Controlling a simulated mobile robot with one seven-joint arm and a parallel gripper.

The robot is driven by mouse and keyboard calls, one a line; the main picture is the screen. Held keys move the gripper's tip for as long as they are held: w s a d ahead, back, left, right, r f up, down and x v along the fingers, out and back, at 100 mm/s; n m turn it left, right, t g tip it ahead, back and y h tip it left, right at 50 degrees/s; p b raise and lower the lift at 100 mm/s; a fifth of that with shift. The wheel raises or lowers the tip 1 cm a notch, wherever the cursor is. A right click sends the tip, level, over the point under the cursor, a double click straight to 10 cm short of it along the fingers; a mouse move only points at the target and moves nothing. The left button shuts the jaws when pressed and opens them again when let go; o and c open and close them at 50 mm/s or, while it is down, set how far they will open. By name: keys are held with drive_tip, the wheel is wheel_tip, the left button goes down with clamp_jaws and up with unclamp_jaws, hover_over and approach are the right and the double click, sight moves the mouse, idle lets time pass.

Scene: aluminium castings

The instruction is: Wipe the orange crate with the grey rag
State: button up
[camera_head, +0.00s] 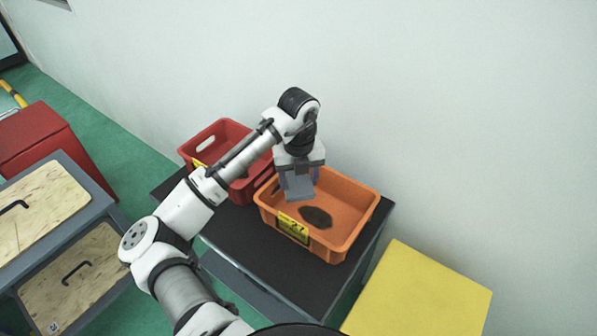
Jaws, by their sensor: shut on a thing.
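The orange crate (348,185) stands on a dark-topped table, open side up, with a yellow label on its front wall. A dark brown patch (316,217) shows on its inside floor. My gripper (300,172) points down over the left part of the crate and is shut on the grey rag (299,189). The rag looks like a flat, folded grey piece. It is left of and behind the dark patch; I cannot tell whether it touches the crate floor. The fingertips are mostly hidden.
A red crate (204,139) stands left of the orange crate, partly behind my arm. The dark table top (238,229) is bare in front. A yellow block (418,295) is at the right, and a grey cabinet with wooden panels (78,275) is at the left. A white wall rises behind.

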sight(300, 181)
drive_tip(key=f, duration=0.2)
drive_tip(key=shift+w+d+f+b, duration=0.15)
drive_tip(key=shift+w+f+b, duration=0.15)
drive_tip(key=shift+f, duration=0.1)
drive_tip(key=shift+c, duration=0.2)
drive_tip(key=shift+s+f, duration=0.15)
drive_tip(key=shift+f, duration=0.4)
drive_tip(key=c, duration=0.3)
wheel_tip(300, 181, down, 6)
drive_tip(key=b, duration=0.4)
drive_tip(key=shift+r+b, duration=0.25)
drive_tip(key=shift+b, duration=0.05)
drive_tip(key=shift+c, duration=0.4)
drive_tip(key=shift+r, duration=0.1)
